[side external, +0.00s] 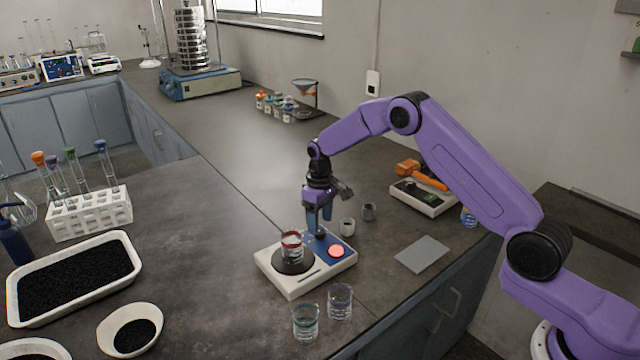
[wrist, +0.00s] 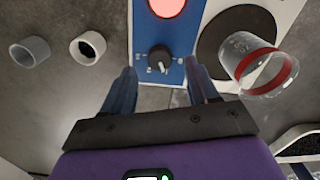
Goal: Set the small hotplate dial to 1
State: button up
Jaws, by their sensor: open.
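The small hotplate (side external: 290,282) is white with a blue control panel, a round dark plate and a lit red disc (side external: 336,251). The black dial (wrist: 159,58) sits on the blue panel in the wrist view, with small white marks around it that are too small to read. My gripper (side external: 319,226) points down over the blue panel. In the wrist view its two blue fingers are spread apart (wrist: 162,75), with the dial between and just beyond their tips. Nothing is held. In the side view the fingers partly hide the dial.
A beaker with a red band (side external: 291,246) stands on the dark plate, close to the right finger in the wrist view. Two small cups (side external: 347,227) (side external: 369,211) stand behind the hotplate. Two glass beakers (side external: 305,321) (side external: 340,301) stand in front. A grey pad (side external: 422,254) lies to the right.

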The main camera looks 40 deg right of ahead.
aim_at(320, 231)
notch_tip(320, 231, up, 14)
dwell(0.4)
jog(key=shift+r, duration=0.1)
jog(key=s+a+r+n, duration=0.2)
jog(key=s+a, duration=0.3)
jog(key=s, duration=0.5)
jog(key=s+a+r+n, duration=0.2)
jog(key=s+a+r, duration=0.15)
jog(key=s, duration=0.65)
jog(key=s+d+f+n, duration=0.2)
jog(key=s+d, duration=0.1)
jog(key=s, duration=0.9)
jog(key=s+d+f+n, duration=0.1)
jog(key=s+d+n, duration=0.2)
jog(key=s, duration=1)
jog(key=shift+s+d+f, duration=0.15)
jog(key=shift+d+f, duration=0.25)
jog(key=shift+d, duration=0.25)
